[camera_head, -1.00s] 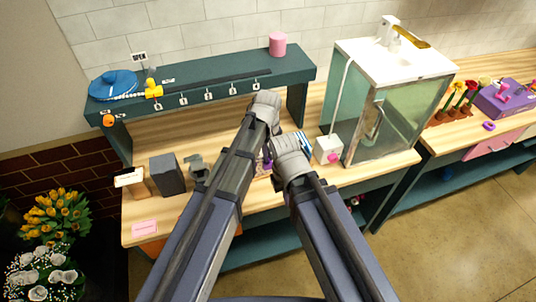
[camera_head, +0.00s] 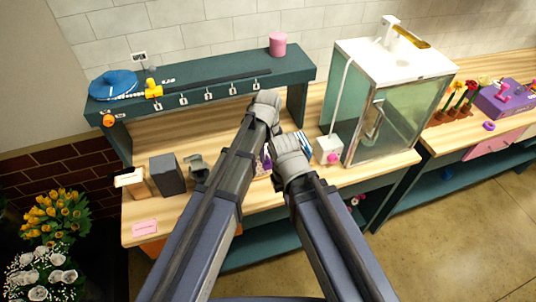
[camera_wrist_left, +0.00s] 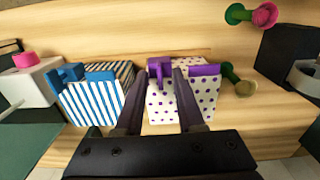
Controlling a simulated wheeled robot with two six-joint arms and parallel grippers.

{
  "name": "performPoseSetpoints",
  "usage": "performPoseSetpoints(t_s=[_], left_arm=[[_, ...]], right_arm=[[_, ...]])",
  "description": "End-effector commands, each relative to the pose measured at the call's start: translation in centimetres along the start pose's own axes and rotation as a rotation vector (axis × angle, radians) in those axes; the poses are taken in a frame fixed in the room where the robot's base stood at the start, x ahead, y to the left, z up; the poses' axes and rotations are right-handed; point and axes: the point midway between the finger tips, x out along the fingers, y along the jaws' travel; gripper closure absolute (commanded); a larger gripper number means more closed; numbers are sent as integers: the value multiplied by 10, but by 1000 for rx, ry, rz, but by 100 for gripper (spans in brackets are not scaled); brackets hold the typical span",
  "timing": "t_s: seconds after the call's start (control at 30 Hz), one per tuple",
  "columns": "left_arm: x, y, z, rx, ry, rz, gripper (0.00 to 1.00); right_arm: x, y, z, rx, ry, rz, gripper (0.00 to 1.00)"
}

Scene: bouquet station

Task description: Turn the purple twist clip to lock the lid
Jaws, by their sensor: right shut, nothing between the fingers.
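The purple twist clip (camera_wrist_left: 160,68) stands up at the front of the white box with purple dots (camera_wrist_left: 164,104) in the left wrist view. A purple strip lies along the box's top edge beside it. My left gripper (camera_wrist_left: 160,82) is open, one finger on each side of the clip and in front of the dotted face; I cannot tell whether the fingers touch it. In the head view, my left wrist (camera_head: 266,104) and forearm hide most of the box. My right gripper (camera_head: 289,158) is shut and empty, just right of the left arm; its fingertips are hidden.
A blue-striped box (camera_wrist_left: 93,102) with a blue clip stands left of the dotted box. A white block with a pink knob (camera_wrist_left: 24,62) is farther left. A pink-and-green piece (camera_wrist_left: 262,15) lies at the upper right. A glass tank (camera_head: 395,110) stands right of my arms.

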Motion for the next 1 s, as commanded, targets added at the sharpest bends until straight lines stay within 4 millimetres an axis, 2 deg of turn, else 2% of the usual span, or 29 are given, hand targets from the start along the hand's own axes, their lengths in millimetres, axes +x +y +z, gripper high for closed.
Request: performPoseSetpoints(t_s=[0.27,0.73,1.0], left_arm=[[-13,0,0,0,0,0,62],[-72,0,0,0,0,0,62],[-78,0,0,0,0,0,62]], right_arm=[[-13,1,1,2,0,0,100],[-71,6,4,13,0,-3,100],[-78,7,5,15,0,-3,100]])
